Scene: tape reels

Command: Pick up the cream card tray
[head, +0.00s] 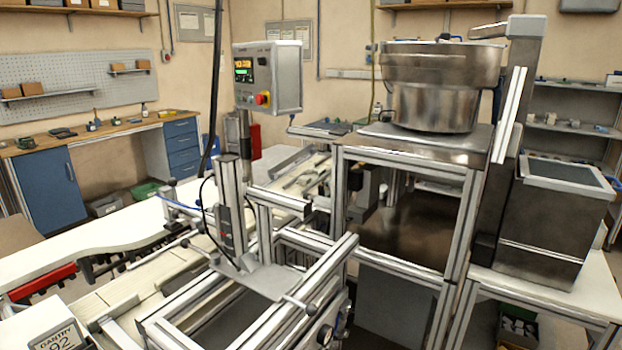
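I cannot make out a cream card tray anywhere in the head view. Neither of my grippers is in view, and no arm of mine can be made out.
An aluminium-frame machine (245,255) fills the middle, with a control box (267,77) above it. A metal bowl (438,85) stands on a framed stand to the right. A white worktop (110,232) and a "GANTRY 92" sign (58,335) are at left. A blue cabinet (50,185) stands behind.

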